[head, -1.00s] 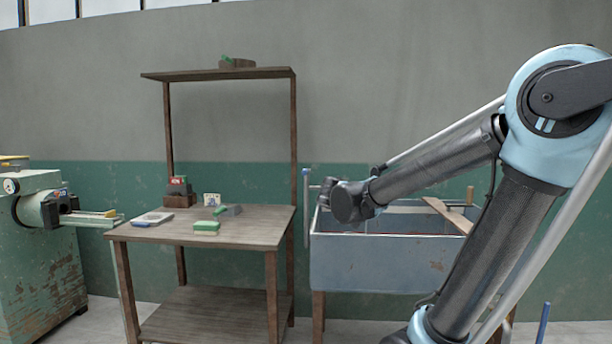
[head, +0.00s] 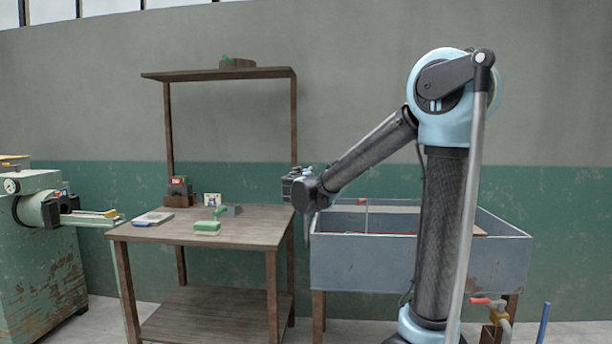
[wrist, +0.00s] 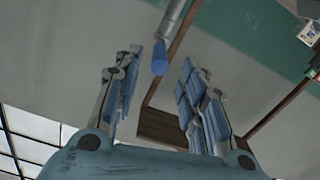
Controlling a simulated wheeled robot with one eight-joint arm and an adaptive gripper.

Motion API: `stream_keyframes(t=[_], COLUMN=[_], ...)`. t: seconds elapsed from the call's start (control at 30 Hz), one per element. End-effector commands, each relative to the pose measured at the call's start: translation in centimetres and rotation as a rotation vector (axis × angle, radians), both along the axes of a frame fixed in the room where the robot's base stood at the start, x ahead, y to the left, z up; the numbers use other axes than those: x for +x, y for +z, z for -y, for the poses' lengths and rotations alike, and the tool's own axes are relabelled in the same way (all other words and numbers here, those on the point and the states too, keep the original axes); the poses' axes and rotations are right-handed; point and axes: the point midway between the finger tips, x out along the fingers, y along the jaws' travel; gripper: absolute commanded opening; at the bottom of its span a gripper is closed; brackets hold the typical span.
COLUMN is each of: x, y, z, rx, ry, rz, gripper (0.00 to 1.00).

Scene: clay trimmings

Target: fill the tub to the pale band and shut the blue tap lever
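The tub (head: 345,268) is a blue-grey basin on wooden legs, right of the table in the head view. Its inside shows only at a shallow angle; I cannot make out a water level or clearly identify the pale band. My gripper (head: 296,186) is at the tub's back left corner in the head view. In the wrist view my gripper (wrist: 153,92) has its fingers spread wide. The blue tap lever (wrist: 160,58), a blue-ended grey rod, shows between and beyond the fingertips, with no visible contact. My gripper mostly hides it in the head view.
A wooden table (head: 160,234) with small items stands left, its shelf (head: 215,74) above. A red-handled brass tap (head: 497,312) is under the tub's right side. A blue-topped post (head: 543,322) stands right. A green machine (head: 45,255) is far left.

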Motion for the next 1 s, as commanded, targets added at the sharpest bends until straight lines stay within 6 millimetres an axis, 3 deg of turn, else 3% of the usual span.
stream_keyframes(t=[0.3, 0.6, 1.0], x=[5.7, 9.8, 11.0], y=[0.0, 0.0, 0.0], z=[0.3, 0.4, 0.4], rx=[0.000, 0.000, 0.000], ry=[-0.003, -0.001, 0.000], rz=[0.000, 0.000, 0.000], gripper=[0.38, 0.38, 0.38])
